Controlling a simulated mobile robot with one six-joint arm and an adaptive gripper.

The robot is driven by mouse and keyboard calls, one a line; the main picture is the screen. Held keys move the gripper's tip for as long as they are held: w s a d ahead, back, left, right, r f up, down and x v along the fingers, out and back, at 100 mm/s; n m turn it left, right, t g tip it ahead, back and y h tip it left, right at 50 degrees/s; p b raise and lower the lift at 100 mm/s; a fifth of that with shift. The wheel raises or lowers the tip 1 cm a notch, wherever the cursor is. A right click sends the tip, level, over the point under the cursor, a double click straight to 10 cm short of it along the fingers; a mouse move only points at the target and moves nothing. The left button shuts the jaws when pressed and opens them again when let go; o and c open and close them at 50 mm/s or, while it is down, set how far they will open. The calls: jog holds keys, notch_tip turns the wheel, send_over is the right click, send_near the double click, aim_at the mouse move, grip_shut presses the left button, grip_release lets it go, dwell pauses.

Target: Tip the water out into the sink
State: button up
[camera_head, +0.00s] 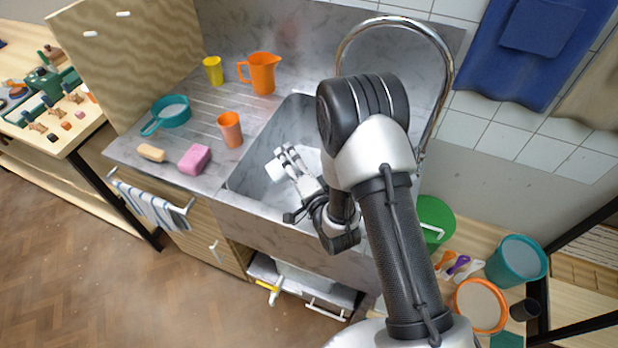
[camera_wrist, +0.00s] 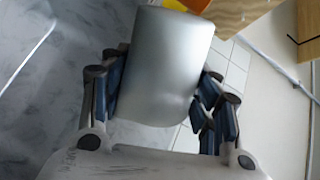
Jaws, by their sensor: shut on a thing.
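My gripper (camera_head: 287,162) is low inside the grey marble sink (camera_head: 262,218), toward the left part of its basin. It is shut on a plain white cup-like vessel (camera_head: 275,171), which looks tilted in the head view. In the wrist view the vessel (camera_wrist: 165,62) is a smooth pale grey body between the blue finger pads of my gripper (camera_wrist: 163,90). Its mouth is not clearly seen, and I cannot tell whether water is in it or flowing out.
A chrome tap (camera_head: 440,60) arches over the sink. On the drainboard (camera_head: 187,137) left of the basin stand an orange jug (camera_head: 262,75), a yellow cup (camera_head: 213,71), an orange cup (camera_head: 230,130), a teal pan (camera_head: 171,111), a pink sponge (camera_head: 195,159) and a brush (camera_head: 150,152).

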jog(key=shift+w+d+f+m, duration=0.45)
jog(key=shift+d+f+m, duration=0.2)
jog(key=shift+m, duration=0.15)
jog(key=shift+w, duration=0.15)
jog(key=shift+w+f+m, duration=0.15)
jog(key=shift+w+m, duration=0.15)
jog(key=shift+w, duration=0.05)
jog(key=shift+w+b, duration=0.1)
jog(key=shift+b, duration=0.2)
jog(key=shift+w+f, duration=0.1)
jog(key=shift+f+m, duration=0.15)
jog(key=shift+m, duration=0.15)
jog(key=shift+d+b, duration=0.1)
jog(key=shift+b, duration=0.2)
